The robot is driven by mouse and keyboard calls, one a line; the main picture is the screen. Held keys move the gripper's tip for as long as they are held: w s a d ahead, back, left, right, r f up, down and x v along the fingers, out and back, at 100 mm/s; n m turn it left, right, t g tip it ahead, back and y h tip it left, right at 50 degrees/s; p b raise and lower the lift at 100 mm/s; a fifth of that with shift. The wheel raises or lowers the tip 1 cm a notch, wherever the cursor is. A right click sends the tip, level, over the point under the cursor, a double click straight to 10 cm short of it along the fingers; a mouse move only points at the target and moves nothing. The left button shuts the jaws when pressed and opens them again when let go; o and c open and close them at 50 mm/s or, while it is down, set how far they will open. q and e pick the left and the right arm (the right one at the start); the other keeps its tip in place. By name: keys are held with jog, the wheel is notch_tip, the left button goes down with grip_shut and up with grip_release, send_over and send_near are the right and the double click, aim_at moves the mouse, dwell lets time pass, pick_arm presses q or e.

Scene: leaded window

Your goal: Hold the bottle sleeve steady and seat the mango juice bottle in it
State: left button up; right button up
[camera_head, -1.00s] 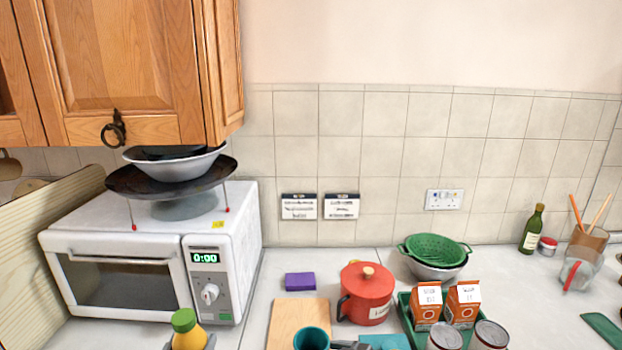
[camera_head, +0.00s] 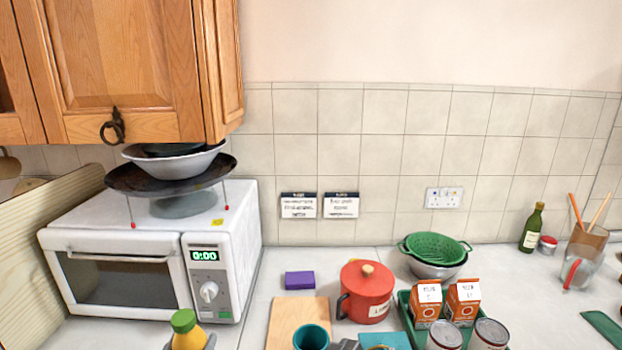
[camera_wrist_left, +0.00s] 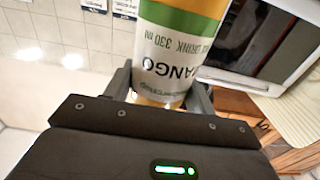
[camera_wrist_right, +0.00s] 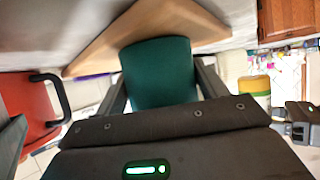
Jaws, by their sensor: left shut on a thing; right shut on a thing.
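The mango juice bottle (camera_head: 187,333), yellow with a green cap, is at the bottom left of the head view. My left gripper (camera_head: 207,342) is shut on it; in the left wrist view the bottle (camera_wrist_left: 172,55) shows its label between the fingers. The teal bottle sleeve (camera_head: 311,338) is at the bottom centre of the head view, in front of the wooden board. My right gripper (camera_wrist_right: 160,92) is shut on the sleeve (camera_wrist_right: 158,70) in the right wrist view. The bottle and sleeve are well apart. The lower parts of both are cut off in the head view.
A wooden board (camera_head: 299,315), a purple sponge (camera_head: 299,280) and a red pot (camera_head: 367,293) stand near the sleeve. A green crate (camera_head: 406,312) with cartons and cans is to the right. The microwave (camera_head: 150,255) stands behind the bottle.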

dwell(0.3)
pick_arm(q)
jog(key=shift+h, duration=0.3)
jog(key=w+r, duration=0.1)
jog(key=r, duration=0.2)
jog(key=w+d+r, duration=0.1)
jog(key=r, duration=0.1)
jog(key=shift+w+d, duration=0.1)
jog(key=shift+w, duration=0.2)
jog(key=w+d+r+m+h, duration=0.3)
jog(key=w+d+r+h, duration=0.15)
jog(key=d, duration=0.45)
pick_arm(e)
jog(key=shift+d, duration=0.1)
pick_arm(q)
jog(key=m+g+h, duration=0.3)
jog(key=m+h, duration=0.1)
jog(key=h, duration=0.2)
send_over(310, 334)
jog(key=s, duration=0.4)
notch_tip(310, 334, down, 3)
jog(key=shift+y, duration=0.25)
jog(key=shift+w+f, duration=0.2)
jog(key=shift+f, duration=5)
jog(key=shift+f, duration=0.1)
jog(key=shift+f, duration=0.5)
